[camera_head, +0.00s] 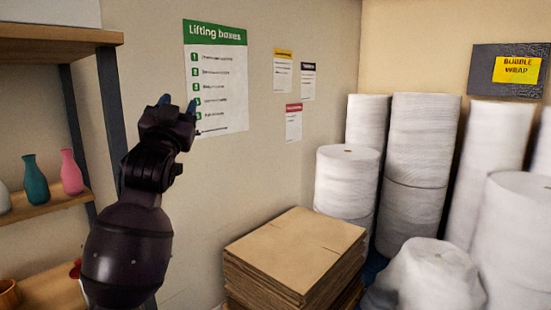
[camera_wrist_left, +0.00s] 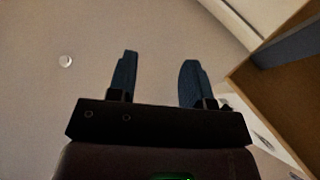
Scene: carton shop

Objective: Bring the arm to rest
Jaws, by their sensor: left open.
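My left arm rises from the lower left in the head view, with its gripper (camera_head: 178,103) pointing up in front of the wall and the lifting poster. In the left wrist view the two blue fingers of the left gripper (camera_wrist_left: 153,80) stand apart with nothing between them. Behind them is a plain pale surface. My right gripper is in neither view.
A shelf unit (camera_head: 108,100) with vases stands at the left, close to my left arm. A stack of flat cardboard (camera_head: 290,250) lies at the lower middle. White bubble wrap rolls (camera_head: 418,150) fill the right. The air before the middle wall is clear.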

